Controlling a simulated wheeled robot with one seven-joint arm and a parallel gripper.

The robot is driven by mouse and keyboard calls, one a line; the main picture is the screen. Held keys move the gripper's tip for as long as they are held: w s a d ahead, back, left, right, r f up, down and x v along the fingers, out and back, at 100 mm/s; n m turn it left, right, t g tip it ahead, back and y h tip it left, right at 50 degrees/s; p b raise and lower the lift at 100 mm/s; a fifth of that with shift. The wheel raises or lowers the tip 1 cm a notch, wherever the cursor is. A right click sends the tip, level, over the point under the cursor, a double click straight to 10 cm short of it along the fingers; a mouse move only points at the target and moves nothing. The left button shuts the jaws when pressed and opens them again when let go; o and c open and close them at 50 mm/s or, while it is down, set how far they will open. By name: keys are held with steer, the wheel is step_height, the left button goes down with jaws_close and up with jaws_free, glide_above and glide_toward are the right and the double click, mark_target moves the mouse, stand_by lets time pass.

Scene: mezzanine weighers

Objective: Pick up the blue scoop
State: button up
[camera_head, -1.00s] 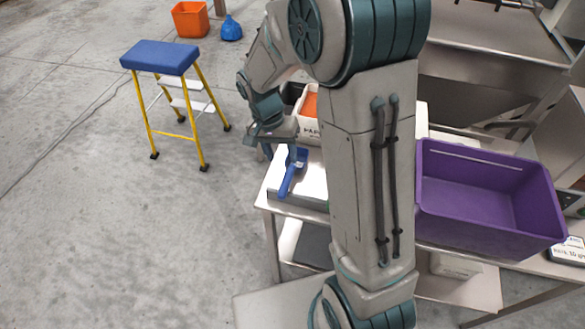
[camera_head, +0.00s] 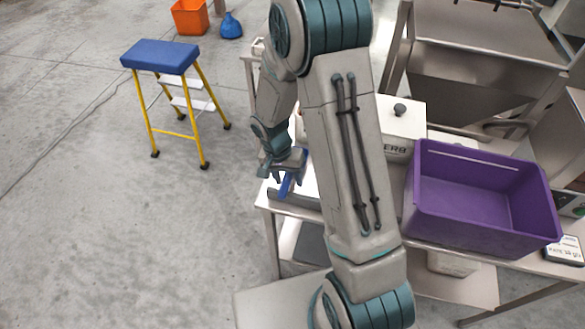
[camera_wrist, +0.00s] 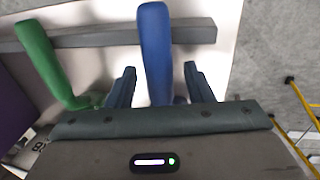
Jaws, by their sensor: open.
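The blue scoop (camera_head: 287,186) shows in the head view at the left end of the steel table, mostly hidden behind my gripper (camera_head: 283,170). In the wrist view, its thick blue handle (camera_wrist: 155,50) runs upward between the two fingers of my gripper (camera_wrist: 158,84). The fingers are open, one on each side of the handle, with a visible gap on both sides. The scoop's head is hidden by the gripper body.
A green handle (camera_wrist: 45,60) lies left of the blue one in the wrist view. A purple crate (camera_head: 470,235) stands on the table (camera_head: 290,213) at right. A white container (camera_head: 405,125) with a black knob is behind my arm. A blue-topped step stool (camera_head: 160,56) stands on the floor at left.

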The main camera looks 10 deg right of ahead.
steer(key=shift+c, duration=0.2)
jaws_close()
steer(key=shift+r, duration=0.1)
